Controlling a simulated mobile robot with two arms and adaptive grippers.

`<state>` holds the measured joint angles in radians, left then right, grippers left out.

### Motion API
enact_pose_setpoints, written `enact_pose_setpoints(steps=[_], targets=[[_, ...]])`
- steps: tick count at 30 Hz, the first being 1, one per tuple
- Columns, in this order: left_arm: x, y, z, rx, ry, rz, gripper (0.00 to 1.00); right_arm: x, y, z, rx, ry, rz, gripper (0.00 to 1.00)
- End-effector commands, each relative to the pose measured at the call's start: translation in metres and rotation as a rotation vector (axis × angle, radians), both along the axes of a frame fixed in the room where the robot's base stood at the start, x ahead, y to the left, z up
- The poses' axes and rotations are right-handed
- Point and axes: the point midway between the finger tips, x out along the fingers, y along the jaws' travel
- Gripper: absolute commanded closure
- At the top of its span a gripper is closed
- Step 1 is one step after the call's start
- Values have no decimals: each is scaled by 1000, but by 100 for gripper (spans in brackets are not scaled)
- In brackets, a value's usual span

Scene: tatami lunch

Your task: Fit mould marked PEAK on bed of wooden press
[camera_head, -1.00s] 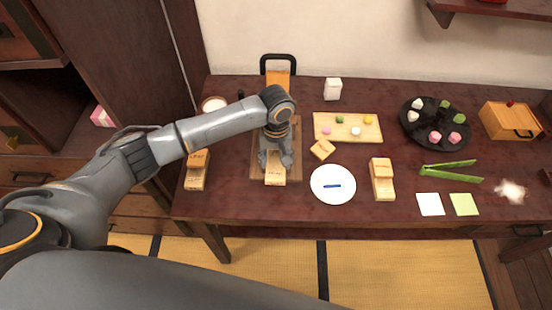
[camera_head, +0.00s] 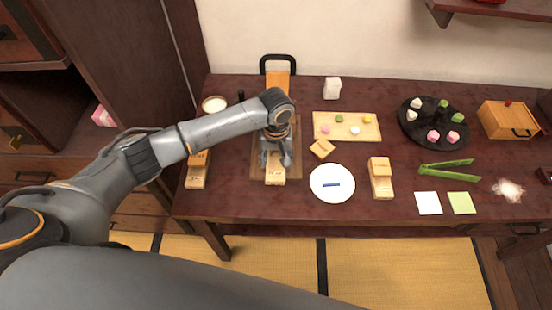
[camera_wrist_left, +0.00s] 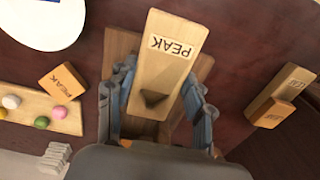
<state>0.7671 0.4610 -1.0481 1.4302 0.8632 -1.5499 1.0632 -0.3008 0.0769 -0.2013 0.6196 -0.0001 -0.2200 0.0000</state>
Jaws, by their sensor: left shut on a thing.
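The wooden mould marked PEAK (camera_wrist_left: 168,62) is between the fingers of my left gripper (camera_wrist_left: 158,108) in the left wrist view, its label facing the camera. In the head view my left gripper (camera_head: 275,158) is shut on this mould (camera_head: 275,176), over the brown base board of the wooden press (camera_head: 292,172). The board also shows under the mould in the left wrist view (camera_wrist_left: 120,45). Whether the mould touches the bed cannot be told. The press has a black handle (camera_head: 278,58) at the back. My right gripper is not in view.
Another mould (camera_head: 196,172) stands left of the press, and another (camera_head: 381,178) right of the white plate (camera_head: 332,195). A small block marked PEAK (camera_wrist_left: 63,82) lies near the sweets board (camera_head: 365,133). Green tongs (camera_head: 448,170) lie farther right.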

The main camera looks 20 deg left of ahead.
Motion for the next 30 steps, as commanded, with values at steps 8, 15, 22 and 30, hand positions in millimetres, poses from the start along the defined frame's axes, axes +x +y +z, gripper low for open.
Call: enact_pose_setpoints(steps=[8, 15, 22, 30], targets=[[0, 0, -5, 0, 0, 0, 81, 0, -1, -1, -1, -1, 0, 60], [0, 0, -10, -1, 0, 1, 81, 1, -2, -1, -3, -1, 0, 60], [0, 0, -14, -1, 0, 1, 81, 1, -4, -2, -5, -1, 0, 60], [0, 0, -19, -1, 0, 1, 81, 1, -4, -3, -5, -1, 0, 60]])
